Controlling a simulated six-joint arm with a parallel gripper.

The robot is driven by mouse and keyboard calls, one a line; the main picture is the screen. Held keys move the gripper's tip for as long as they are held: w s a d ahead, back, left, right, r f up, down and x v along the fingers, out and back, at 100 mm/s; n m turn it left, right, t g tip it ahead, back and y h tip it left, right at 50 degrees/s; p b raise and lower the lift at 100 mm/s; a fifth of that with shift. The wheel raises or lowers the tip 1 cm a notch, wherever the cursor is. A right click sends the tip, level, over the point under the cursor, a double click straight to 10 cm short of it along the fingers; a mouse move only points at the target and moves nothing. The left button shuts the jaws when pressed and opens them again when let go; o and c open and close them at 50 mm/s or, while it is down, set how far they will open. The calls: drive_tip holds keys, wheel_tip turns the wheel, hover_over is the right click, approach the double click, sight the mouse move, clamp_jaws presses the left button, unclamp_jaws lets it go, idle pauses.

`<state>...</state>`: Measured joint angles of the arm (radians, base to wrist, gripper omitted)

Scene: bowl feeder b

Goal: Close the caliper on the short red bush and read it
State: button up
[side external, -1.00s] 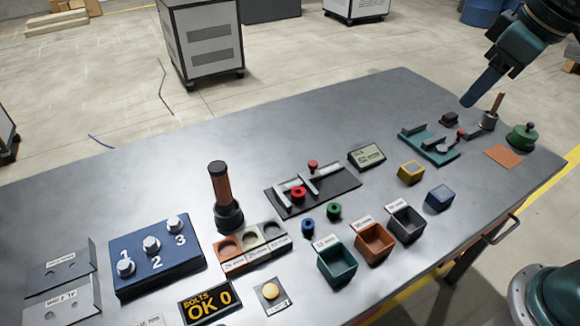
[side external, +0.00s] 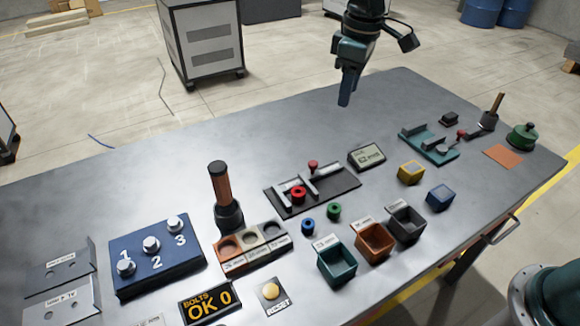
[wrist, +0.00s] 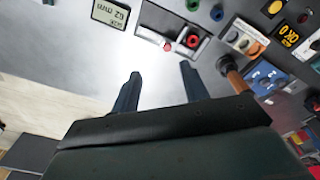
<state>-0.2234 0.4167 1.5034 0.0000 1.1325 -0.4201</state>
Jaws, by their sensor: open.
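The caliper (side external: 325,187) lies on a dark base at the middle of the table, with a red knob (side external: 313,165) on its sliding jaw. The red bush (side external: 298,194) sits between its jaws; I cannot tell whether both touch it. The display (side external: 367,157) behind it seems to read 62 mm. My gripper (side external: 344,102) is open and empty, pointing down above the table's back part, behind the caliper. In the wrist view, the red bush (wrist: 192,41) and display (wrist: 110,12) show beyond my open fingers (wrist: 158,72).
Blue (side external: 308,227) and green (side external: 334,211) bushes stand in front of the caliper. Bins (side external: 337,262) line the front. An upright handled tool (side external: 222,190) stands left, and a teal fixture (side external: 430,146) right. The table's back left is clear.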

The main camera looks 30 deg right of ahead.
drive_tip(key=n+g, duration=0.1)
drive_tip(key=n, duration=0.1)
hover_over(313, 163)
wheel_tip(313, 163, down, 7)
drive_tip(key=shift+r, duration=0.1)
wheel_tip(313, 163, down, 14)
drive_tip(key=shift+r, duration=0.1)
idle(0.5)
drive_tip(key=c, duration=0.8)
